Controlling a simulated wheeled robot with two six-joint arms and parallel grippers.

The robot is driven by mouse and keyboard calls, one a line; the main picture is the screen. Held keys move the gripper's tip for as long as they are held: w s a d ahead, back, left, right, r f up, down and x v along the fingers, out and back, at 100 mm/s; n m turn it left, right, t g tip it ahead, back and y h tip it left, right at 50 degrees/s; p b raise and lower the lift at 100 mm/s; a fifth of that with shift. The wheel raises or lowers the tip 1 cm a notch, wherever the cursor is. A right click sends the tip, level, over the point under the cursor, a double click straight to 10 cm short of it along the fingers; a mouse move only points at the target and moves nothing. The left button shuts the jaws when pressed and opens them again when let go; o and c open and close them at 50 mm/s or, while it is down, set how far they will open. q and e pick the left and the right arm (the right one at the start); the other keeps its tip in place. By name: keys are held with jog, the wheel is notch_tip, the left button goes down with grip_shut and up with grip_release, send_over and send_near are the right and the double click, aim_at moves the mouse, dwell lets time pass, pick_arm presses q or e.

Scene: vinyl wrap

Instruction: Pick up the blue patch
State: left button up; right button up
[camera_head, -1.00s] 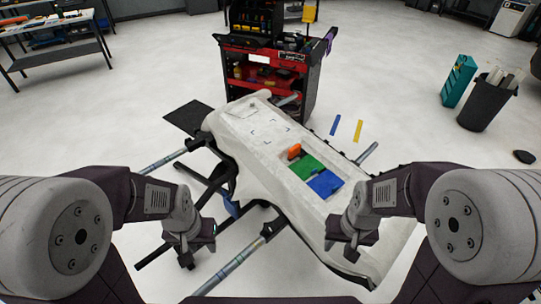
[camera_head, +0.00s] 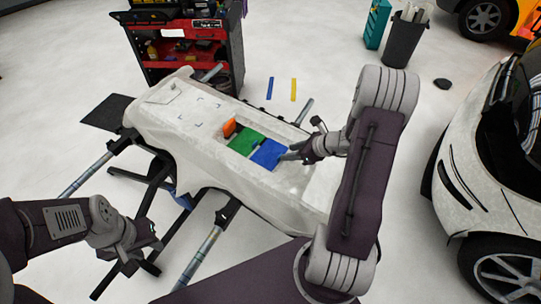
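The blue patch (camera_head: 268,154) lies flat on the white bumper panel (camera_head: 190,140), at the right end of a row beside the green patch (camera_head: 245,141). My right gripper (camera_head: 286,156) is at the right edge of the blue patch, with its fingertips near or over it. It is too small to tell whether the fingers are open or touching the patch. My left gripper (camera_head: 145,252) hangs at the lower left, away from the patches, and its fingers are not clear.
An orange tool (camera_head: 229,128) lies just left of the green patch. The panel rests on a stand with metal bars (camera_head: 205,248). A red tool cart (camera_head: 190,48) stands behind. A white car (camera_head: 490,170) is at the right. Blue and yellow strips (camera_head: 293,89) lie beyond the panel.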

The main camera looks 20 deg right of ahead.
jog(key=shift+w+a+f, duration=0.15)
jog(key=shift+f, duration=0.2)
jog(key=x, duration=0.4)
jog(key=shift+w+a+f+b, duration=0.1)
jog(key=shift+f+b, duration=0.25)
jog(key=shift+r, duration=0.1)
grip_shut()
notch_tip(320, 180, up, 5)
jog(key=shift+f+p, duration=0.2)
jog(key=shift+p, duration=0.35)
jog(key=s+a+r, duration=0.6)
jog(key=a, duration=0.4)
jog(key=shift+r+b, duration=0.2)
jog(key=shift+b, duration=0.25)
